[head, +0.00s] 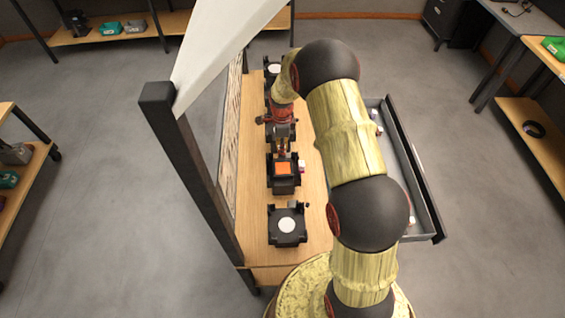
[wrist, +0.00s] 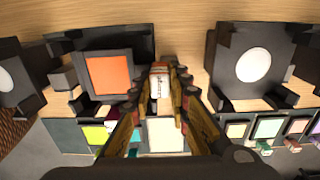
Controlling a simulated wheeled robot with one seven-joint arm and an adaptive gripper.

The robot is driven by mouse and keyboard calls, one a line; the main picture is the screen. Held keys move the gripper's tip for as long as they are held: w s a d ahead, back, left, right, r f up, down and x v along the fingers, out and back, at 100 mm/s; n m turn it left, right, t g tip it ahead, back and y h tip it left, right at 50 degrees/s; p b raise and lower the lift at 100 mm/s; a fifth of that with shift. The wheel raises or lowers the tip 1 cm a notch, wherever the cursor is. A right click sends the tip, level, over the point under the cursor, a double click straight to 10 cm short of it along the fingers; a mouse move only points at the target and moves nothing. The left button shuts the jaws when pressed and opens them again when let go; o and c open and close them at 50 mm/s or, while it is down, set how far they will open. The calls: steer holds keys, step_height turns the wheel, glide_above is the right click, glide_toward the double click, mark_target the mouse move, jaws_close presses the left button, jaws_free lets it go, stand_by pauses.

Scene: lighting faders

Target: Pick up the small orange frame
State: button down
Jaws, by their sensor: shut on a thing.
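The small orange frame (head: 284,168) is an orange square in a dark border at a black holder on the wooden bench. In the wrist view the orange frame (wrist: 110,75) lies just left of my fingertips. I cannot tell whether the frame is clear of the holder.
Black holders with white discs stand nearer (head: 287,225) and farther (head: 273,68) along the bench. A small white-and-pink item (head: 301,165) is right of the frame. An open drawer (head: 425,200) on the right holds several coloured squares. A dark post (head: 190,170) stands left.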

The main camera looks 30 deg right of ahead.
steer(key=shift+r, duration=0.15)
steer(key=shift+r, duration=0.25)
steer(key=r, duration=0.1)
steer(key=d+r, duration=0.1)
steer(key=r, duration=0.1)
steer(key=shift+r, duration=0.2)
steer(key=s+d+r, duration=0.2)
steer(key=d+r, duration=0.7)
steer(key=d, duration=0.4)
steer(key=shift+s+p, duration=0.3)
steer(key=shift+p, duration=0.15)
steer(key=shift+a, duration=0.1)
